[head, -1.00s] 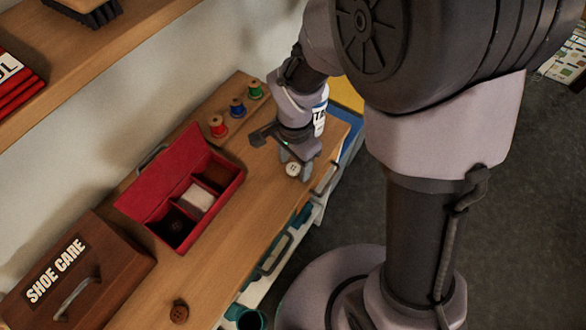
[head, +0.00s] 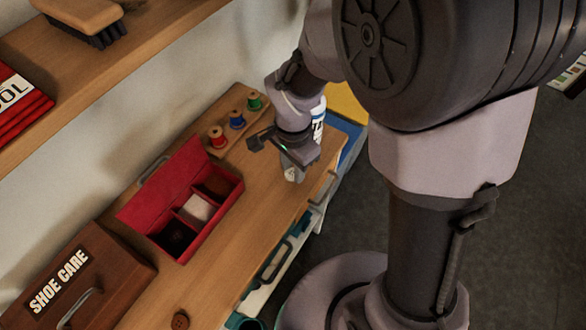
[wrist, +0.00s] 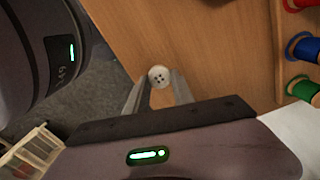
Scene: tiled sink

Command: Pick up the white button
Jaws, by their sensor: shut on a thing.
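The white button (wrist: 159,77) is round with several small holes and sits between the fingertips of my gripper (wrist: 157,88) in the wrist view. My gripper is shut on it. In the head view my gripper (head: 293,172) is over the wooden bench top near its front edge, and the button is a small pale patch (head: 291,175) at the fingertips. Whether the button touches the wood or is raised is hard to tell.
An open red box (head: 222,216) with compartments stands left of my gripper. Red, blue and green thread spools (head: 237,119) stand behind it. A brown button (head: 180,321) lies near the front, beside the shoe care box (head: 115,258). Bare wood lies between.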

